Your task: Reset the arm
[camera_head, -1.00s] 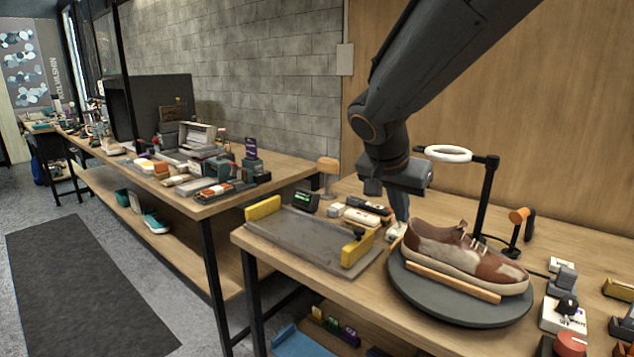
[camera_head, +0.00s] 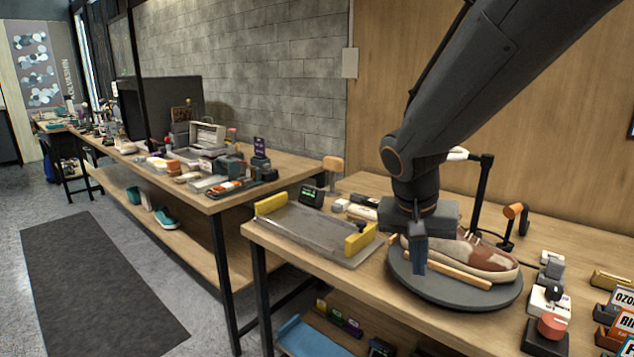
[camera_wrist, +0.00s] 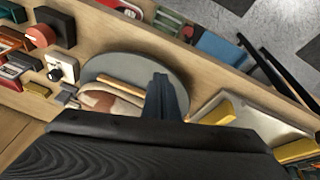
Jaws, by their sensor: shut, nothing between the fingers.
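My gripper (camera_head: 419,259) points down over the left part of the round dark turntable (camera_head: 453,293), in front of the shoe. Its fingers are shut with nothing between them. A brown and cream sneaker (camera_head: 484,258) rests on the turntable, with a wooden strip along its near side. My arm hides the sneaker's left part in the head view. In the wrist view my gripper (camera_wrist: 163,90) shows over the turntable (camera_wrist: 118,64), beside the sneaker (camera_wrist: 104,105).
A grey tray (camera_head: 300,232) with yellow end blocks lies left of the turntable. A black lamp stand (camera_head: 484,190) rises behind the sneaker. A device with a red knob (camera_head: 551,329) and small boxes fill the right side. Another cluttered bench stands at the left.

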